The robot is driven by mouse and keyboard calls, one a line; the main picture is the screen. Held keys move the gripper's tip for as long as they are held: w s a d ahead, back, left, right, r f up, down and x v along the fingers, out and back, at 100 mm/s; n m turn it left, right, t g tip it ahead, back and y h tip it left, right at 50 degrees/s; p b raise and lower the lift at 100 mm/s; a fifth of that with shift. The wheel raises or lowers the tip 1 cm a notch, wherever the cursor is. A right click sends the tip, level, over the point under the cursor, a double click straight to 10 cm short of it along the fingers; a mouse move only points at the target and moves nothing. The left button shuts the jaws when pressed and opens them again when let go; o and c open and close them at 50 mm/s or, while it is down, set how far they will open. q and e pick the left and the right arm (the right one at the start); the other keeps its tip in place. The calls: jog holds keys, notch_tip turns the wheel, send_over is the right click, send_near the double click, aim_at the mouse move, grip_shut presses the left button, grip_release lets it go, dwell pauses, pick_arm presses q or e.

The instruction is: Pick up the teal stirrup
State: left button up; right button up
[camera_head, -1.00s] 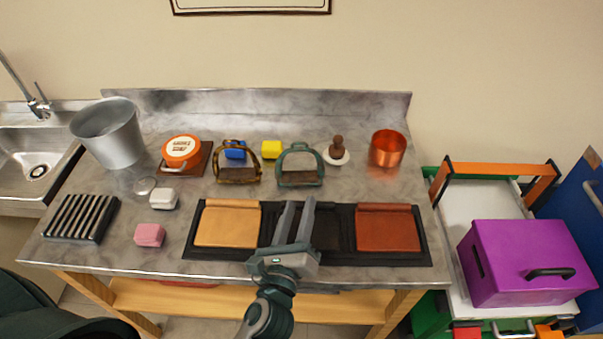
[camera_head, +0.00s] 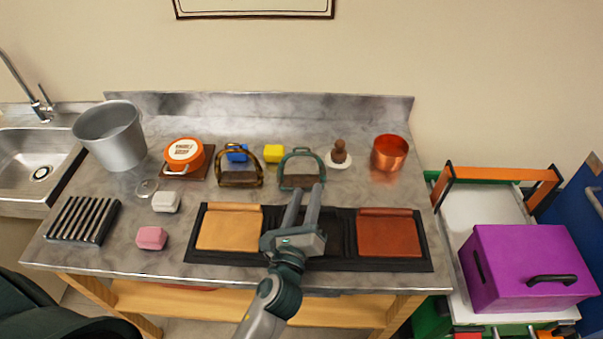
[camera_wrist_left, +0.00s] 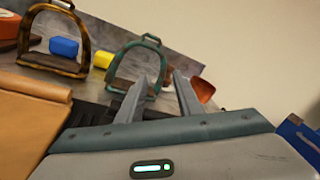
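The teal stirrup (camera_head: 302,168) stands upright at the back middle of the metal table, with a brown tread at its base. It also shows in the left wrist view (camera_wrist_left: 137,62), just beyond the fingertips. My left gripper (camera_head: 307,193) is open and empty, above the dark middle section of the tray. Its fingers point at the stirrup from the front and seem a little short of it. In the left wrist view the open fingers (camera_wrist_left: 166,82) show with nothing between them. My right gripper is not in view.
A brass stirrup (camera_head: 239,166) stands left of the teal one. A yellow block (camera_head: 273,153) and a blue block (camera_head: 237,153) sit behind. A brown-knobbed tool (camera_head: 339,150) and a copper pot (camera_head: 389,152) stand to the right. The black tray (camera_head: 425,259) with leather pads lies in front.

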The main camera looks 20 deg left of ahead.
aim_at(317, 162)
pick_arm(q)
jog(key=w, duration=0.2)
jog(key=w+p, duration=0.1)
jog(key=w, duration=0.2)
jog(key=shift+w+a, duration=0.25)
jog(key=shift+w, duration=0.7)
jog(key=shift+w+r+p, duration=0.2)
jog(key=shift+w+p, duration=0.25)
jog(key=shift+p, duration=0.1)
jog(key=w, duration=0.1)
jog(key=w+p, duration=0.1)
jog(key=w, duration=0.1)
jog(key=shift+a+r, duration=0.1)
jog(key=shift+r, duration=0.1)
jog(key=shift+w+f, duration=0.15)
jog(key=shift+w, duration=0.5)
jog(key=shift+c, duration=0.6)
grip_shut()
